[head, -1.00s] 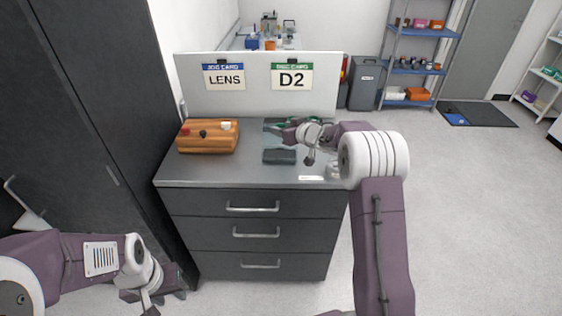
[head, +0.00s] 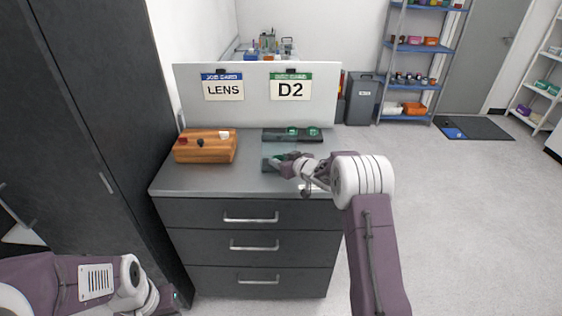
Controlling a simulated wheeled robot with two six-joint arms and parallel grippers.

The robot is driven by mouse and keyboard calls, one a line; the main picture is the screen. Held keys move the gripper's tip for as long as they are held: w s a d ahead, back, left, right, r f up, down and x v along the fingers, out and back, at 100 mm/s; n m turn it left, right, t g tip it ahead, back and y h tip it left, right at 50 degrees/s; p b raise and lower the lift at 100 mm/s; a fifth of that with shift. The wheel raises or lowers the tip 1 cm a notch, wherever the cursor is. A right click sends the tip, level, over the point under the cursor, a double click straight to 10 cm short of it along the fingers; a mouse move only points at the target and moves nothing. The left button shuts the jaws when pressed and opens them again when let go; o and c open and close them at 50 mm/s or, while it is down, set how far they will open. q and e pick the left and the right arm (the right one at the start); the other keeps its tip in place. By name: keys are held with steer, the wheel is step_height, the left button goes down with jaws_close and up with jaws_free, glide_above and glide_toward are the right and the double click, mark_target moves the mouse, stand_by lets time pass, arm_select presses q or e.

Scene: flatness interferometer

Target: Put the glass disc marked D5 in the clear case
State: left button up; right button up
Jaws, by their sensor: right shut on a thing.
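A dark rack (head: 280,136) lies at the back of the cabinet top, with two green-rimmed glass discs showing, one (head: 292,131) and another (head: 313,131). No mark on them is legible. My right gripper (head: 279,160) is shut on what looks like a greenish glass disc, mostly hidden by the fingers. It is above a dark base (head: 268,165) in front of the rack, partly covered by the gripper. A faint clear pane shows behind it, probably the clear case; its outline is hard to tell. My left gripper (head: 170,299) is low at left, its jaws unclear.
A wooden block (head: 206,147) with small knobs sits at left on the cabinet top (head: 215,180). The front left of the top is clear.

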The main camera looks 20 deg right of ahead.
steer(key=shift+f, duration=0.15)
steer(key=o, duration=1.1)
steer(key=shift+s+d+r, duration=0.1)
steer(key=shift+s+r, duration=0.15)
steer(key=shift+r, duration=0.05)
steer(key=v, duration=1.1)
steer(key=shift+s+r+p, duration=0.15)
steer(key=shift+s+p, duration=0.1)
steer(key=shift+p, duration=0.1)
